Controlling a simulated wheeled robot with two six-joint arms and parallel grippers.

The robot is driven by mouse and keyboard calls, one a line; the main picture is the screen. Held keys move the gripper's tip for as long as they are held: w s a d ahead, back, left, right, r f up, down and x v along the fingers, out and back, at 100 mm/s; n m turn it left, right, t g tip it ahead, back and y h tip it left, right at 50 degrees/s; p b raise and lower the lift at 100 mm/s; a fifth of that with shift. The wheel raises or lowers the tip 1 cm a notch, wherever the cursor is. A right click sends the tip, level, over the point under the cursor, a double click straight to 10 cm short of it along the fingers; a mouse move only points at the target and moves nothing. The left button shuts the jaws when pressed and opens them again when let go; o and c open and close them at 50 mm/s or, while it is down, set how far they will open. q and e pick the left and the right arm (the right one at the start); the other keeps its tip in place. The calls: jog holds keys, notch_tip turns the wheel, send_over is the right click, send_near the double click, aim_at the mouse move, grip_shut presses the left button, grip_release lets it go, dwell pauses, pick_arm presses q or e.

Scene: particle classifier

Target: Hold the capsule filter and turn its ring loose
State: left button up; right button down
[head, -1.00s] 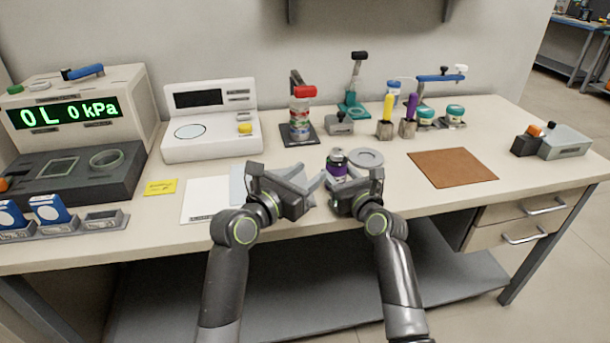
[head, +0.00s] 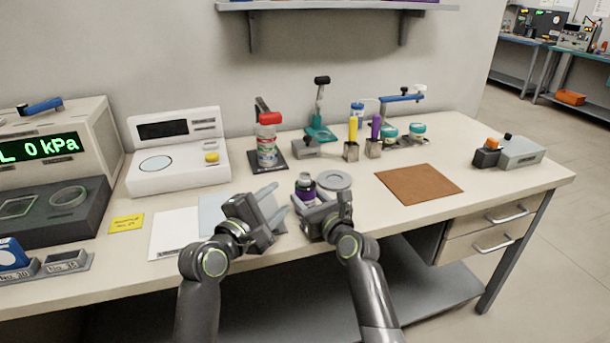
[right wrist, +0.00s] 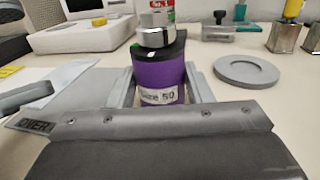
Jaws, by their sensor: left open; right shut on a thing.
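The capsule filter (right wrist: 160,82) is purple with a white "Size 50" label, a dark top and a shiny metal ring (right wrist: 157,37) above it. It stands upright between the fingers of my right gripper (right wrist: 160,92), which is shut on its body. In the head view the filter (head: 306,188) shows small near the table's front edge, its lower part hidden by the right gripper. My left gripper (head: 278,201) is open and empty, just left of the filter, its fingers pointing toward it without visible contact.
A round grey dish (head: 335,180) lies right behind the filter. A brown mat (head: 420,184) is to the right, with clear table around it. A red-capped bottle (head: 267,148) on a stand is behind. White and bluish sheets (head: 178,232) lie to the left.

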aim_at(302, 178)
pick_arm(q)
jog(key=shift+w+d+r+m, duration=0.1)
jog(key=shift+w+d+m, duration=1.3)
jog(key=shift+m, duration=2.5)
jog(key=shift+w+d+f+m, duration=0.1)
jog(key=shift+w+d+m, duration=0.65)
jog(key=shift+w+m, duration=2.2)
jog(key=shift+w+d+r+m, duration=0.1)
jog(key=shift+w+d+m, duration=0.8)
jog(key=shift+m, duration=3.95)
jog(key=shift+s+d, duration=0.15)
jog(key=shift+s, duration=0.05)
jog(key=c, duration=0.8)
